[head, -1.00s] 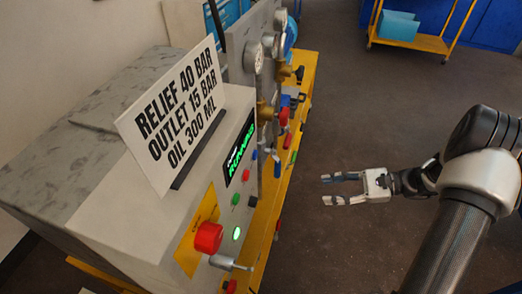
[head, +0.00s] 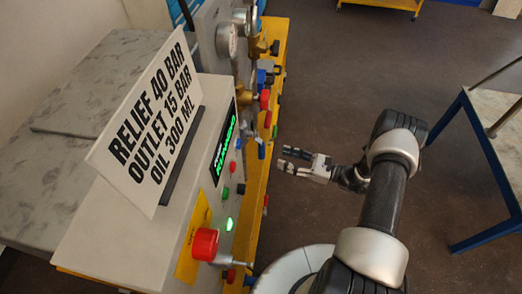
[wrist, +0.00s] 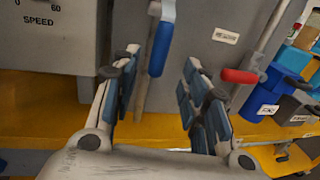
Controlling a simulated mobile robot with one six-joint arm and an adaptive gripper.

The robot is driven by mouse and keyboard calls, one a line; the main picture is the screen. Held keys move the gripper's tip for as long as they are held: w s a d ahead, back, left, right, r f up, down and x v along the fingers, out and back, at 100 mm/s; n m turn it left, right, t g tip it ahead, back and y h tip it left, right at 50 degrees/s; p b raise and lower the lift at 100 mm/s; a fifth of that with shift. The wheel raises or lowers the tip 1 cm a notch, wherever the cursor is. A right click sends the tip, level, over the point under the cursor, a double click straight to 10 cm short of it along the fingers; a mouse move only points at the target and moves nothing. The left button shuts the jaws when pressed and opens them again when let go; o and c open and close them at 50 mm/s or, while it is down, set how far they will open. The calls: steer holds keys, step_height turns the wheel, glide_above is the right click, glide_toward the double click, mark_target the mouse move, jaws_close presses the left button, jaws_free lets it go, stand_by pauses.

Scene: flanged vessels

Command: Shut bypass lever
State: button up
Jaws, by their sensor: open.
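My gripper (head: 283,160) is open and empty, in front of the panel on the skid's near side. In the wrist view, the fingers of my gripper (wrist: 160,68) point at the grey panel. A lever with a blue handle (wrist: 161,49) hangs down between the fingertips in that view. I see no contact with it. It also shows as a blue lever (head: 261,149) in the head view. A lever with a red handle (wrist: 240,76) is to its right. A small label (wrist: 226,35) sits between them, too small to read. I cannot tell which lever is the bypass.
A control box (wrist: 50,35) marked SPEED is at the left of the wrist view. A sign (head: 150,110) and a red mushroom button (head: 205,244) are on the console. A yellow frame edge (head: 252,215) runs below the panel. A blue-framed table (head: 480,140) stands at the right.

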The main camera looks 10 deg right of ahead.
mark_target(261, 151)
steer(key=x, duration=1)
steer(key=shift+b, duration=0.3)
jaws_close()
